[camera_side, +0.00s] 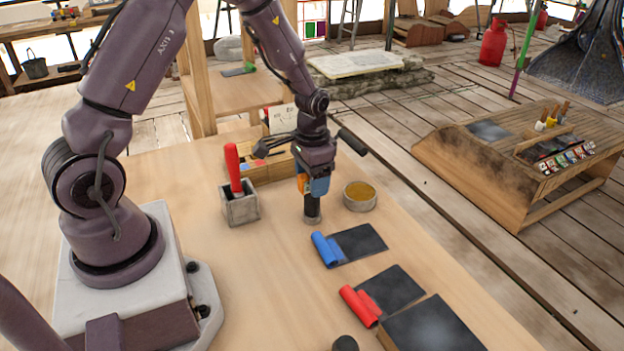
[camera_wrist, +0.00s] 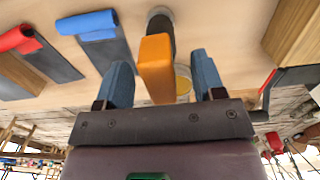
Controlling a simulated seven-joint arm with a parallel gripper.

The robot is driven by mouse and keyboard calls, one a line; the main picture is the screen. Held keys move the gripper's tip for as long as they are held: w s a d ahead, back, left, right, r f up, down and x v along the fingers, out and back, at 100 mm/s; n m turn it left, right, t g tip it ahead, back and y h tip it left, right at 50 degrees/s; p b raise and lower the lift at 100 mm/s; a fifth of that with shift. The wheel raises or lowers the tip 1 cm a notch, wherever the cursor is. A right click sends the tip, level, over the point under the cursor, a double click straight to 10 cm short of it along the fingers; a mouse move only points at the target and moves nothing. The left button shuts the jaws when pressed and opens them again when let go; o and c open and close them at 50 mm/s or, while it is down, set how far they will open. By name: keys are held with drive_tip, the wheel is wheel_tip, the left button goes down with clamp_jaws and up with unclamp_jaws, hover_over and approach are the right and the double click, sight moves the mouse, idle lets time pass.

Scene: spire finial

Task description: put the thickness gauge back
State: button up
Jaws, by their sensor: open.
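My gripper (camera_side: 313,188) points down over the middle of the bench, and its two blue fingers (camera_wrist: 164,82) are apart. An orange block (camera_wrist: 156,68) stands between them, with a visible gap on each side; its edge also shows in the side view (camera_side: 302,182). A dark upright cylinder (camera_side: 312,206) on a round grey foot stands on the bench directly below. The orange block looks like the top of this upright piece, which may be the thickness gauge; I cannot tell whether they are joined.
A round tin with yellow contents (camera_side: 360,197) stands close right of the gripper. A grey holder (camera_side: 240,206) with a red-handled tool stands left. A blue-edged slate (camera_side: 350,244) and red-edged slate (camera_side: 385,292) lie nearer the camera. An open wooden box (camera_side: 262,166) is behind.

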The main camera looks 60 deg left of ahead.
wheel_tip(320, 180, up, 12)
drive_tip(key=f, duration=0.1)
drive_tip(key=s+d+r+t, duration=0.5)
drive_tip(key=s+d+r, duration=0.6)
drive_tip(key=s+r, duration=0.3)
drive_tip(key=shift+s+d+r+t, duration=0.15)
drive_tip(key=shift+s+r+t, duration=0.15)
drive_tip(key=shift+s, duration=0.9)
